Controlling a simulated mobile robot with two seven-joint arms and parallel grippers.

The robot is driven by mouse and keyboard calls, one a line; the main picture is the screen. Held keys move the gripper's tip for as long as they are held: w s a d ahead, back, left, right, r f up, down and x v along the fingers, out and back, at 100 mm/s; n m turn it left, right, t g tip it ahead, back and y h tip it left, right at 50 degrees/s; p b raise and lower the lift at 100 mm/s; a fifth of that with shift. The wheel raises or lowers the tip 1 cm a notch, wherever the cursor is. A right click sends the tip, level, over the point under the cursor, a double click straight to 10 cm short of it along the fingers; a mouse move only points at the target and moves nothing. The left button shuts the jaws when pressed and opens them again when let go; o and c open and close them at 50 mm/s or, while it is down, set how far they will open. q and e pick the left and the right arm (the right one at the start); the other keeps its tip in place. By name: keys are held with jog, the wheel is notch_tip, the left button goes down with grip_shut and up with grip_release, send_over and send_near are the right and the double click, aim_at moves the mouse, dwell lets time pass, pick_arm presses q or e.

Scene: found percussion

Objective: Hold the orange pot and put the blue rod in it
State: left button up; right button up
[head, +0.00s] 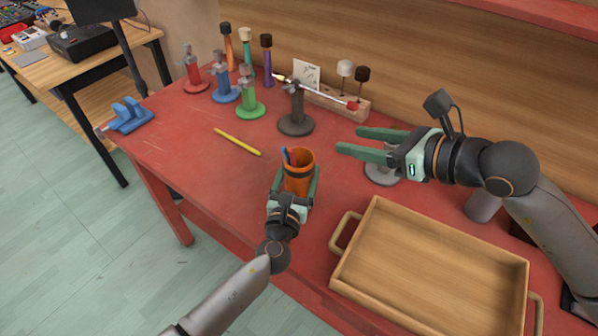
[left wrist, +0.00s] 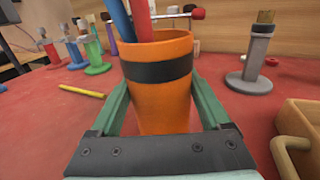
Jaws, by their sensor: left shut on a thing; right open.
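The orange pot (head: 298,172), with a dark band, stands upright on the red table. My left gripper (head: 295,180) is shut on it, one finger on each side. In the left wrist view the pot (left wrist: 160,90) fills the space between the fingers. A blue rod (head: 285,156) leans in the pot's mouth beside a red rod, and its upper end sticks out. The blue rod (left wrist: 121,20) and the red rod (left wrist: 142,22) also show in the left wrist view; their lower ends are hidden inside. My right gripper (head: 350,141) is open and empty, to the right of the pot.
A yellow rod (head: 237,142) lies left of the pot. A wooden tray (head: 345,262) is at the front right. Coloured stands, a dark stand (head: 296,124) with a red-tipped rod across it, and a wooden block with mallets (head: 335,103) are at the back.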

pick_arm(q)
jog(key=o, duration=1.4)
jog(key=shift+s, duration=0.15)
jog(key=v, duration=1.1)
jog(key=shift+s+a, duration=0.15)
jog(key=shift+s, duration=0.3)
